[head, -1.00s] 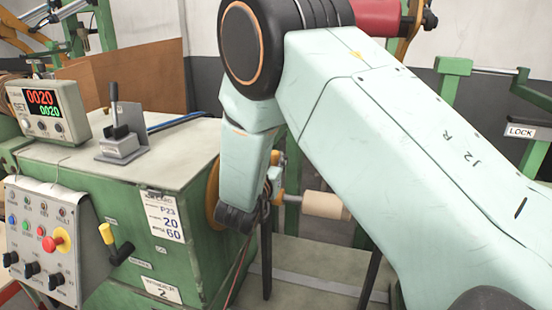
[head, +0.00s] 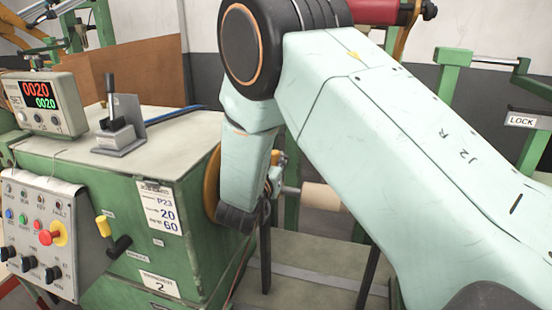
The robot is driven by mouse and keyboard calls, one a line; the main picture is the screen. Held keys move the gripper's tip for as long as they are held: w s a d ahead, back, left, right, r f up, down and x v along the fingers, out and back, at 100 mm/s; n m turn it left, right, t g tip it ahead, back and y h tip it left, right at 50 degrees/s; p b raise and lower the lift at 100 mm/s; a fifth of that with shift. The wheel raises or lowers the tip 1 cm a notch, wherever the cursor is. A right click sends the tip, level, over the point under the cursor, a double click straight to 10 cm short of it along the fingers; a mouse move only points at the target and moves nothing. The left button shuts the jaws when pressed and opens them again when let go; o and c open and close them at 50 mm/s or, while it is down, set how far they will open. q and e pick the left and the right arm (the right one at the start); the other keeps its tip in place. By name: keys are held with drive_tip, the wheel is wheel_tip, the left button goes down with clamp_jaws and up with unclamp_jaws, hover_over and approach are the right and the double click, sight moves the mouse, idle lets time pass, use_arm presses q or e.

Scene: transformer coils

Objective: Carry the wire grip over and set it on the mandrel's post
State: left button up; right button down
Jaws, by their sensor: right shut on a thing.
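My right arm crosses the picture from the lower right and bends down at its elbow. My right gripper (head: 272,186) shows only as a small part behind my wrist, beside the winding machine's orange-yellow disc. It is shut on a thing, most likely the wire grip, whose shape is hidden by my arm. The mandrel appears to be the pale wooden cylinder (head: 322,196) on a grey shaft, just right of my gripper; its post cannot be made out. My left gripper is not in view.
The green winding machine (head: 110,168) stands at the left, with a control panel (head: 45,232), a red-and-green counter (head: 40,103) and a lever (head: 116,130) on top. A green stand (head: 449,95) and a LOCK sign (head: 521,121) are at the right.

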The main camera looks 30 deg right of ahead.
drive_tip(key=shift+d+f+b, duration=0.15)
drive_tip(key=shift+f+b, duration=0.45)
drive_tip(key=shift+f, duration=0.25)
idle(0.4)
drive_tip(key=c, duration=1.1)
unclamp_jaws()
wheel_tip(320, 180, up, 10)
drive_tip(key=shift+r, duration=0.1)
idle(0.4)
